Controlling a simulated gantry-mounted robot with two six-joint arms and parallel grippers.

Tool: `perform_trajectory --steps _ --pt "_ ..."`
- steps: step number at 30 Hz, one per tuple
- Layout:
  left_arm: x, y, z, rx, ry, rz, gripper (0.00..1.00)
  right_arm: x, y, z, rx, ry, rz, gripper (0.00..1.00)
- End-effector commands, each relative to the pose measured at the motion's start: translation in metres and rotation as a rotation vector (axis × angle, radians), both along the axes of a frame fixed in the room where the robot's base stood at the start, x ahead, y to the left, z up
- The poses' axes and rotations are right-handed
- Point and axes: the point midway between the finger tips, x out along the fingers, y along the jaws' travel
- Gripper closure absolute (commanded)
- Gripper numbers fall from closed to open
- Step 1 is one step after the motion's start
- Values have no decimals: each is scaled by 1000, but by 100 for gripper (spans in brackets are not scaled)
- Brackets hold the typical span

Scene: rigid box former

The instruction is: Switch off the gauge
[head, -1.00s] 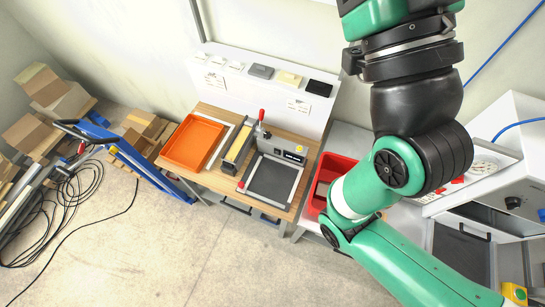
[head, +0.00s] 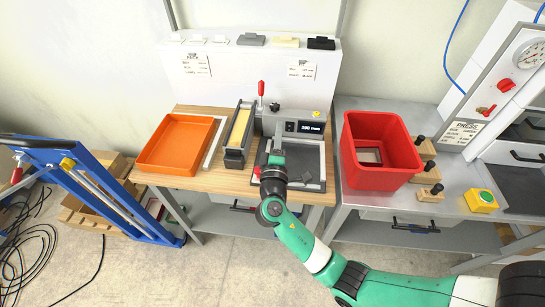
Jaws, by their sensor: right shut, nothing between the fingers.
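The gauge (head: 303,127) stands at the back of the wooden bench, with a small dark display showing light digits that are hard to read. A red-handled lever (head: 261,92) rises at its left, and a framed grey plate (head: 308,160) lies in front of it. My right gripper (head: 276,153) is over the left part of that plate, in front of the gauge and below its display. It is shut and empty; its fingertips are small, and I cannot tell whether they touch anything. My left gripper is not in view.
An orange tray (head: 176,143) and a narrow holder with a yellow block (head: 240,127) stand left of the gauge. A red bin (head: 378,150) stands close to its right, with black-knobbed blocks (head: 429,193) beyond. A white shelf (head: 250,72) rises behind.

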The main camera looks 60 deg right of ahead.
Motion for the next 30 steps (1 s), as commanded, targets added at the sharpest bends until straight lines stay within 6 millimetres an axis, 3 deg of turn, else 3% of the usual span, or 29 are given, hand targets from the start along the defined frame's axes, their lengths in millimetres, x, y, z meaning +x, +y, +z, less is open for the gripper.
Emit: perform_trajectory --steps 1,3,6,9,30 --pt "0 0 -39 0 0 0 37 -6 -4 -55 -4 41 -14 100" --pt "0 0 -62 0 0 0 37 -13 -9 -95 0 79 -26 100" --pt "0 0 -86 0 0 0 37 -23 -14 -133 5 109 -38 100" --pt "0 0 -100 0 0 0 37 -28 -18 -152 8 120 -47 100" --pt "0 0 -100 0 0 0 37 -27 -29 -152 10 121 -54 100"
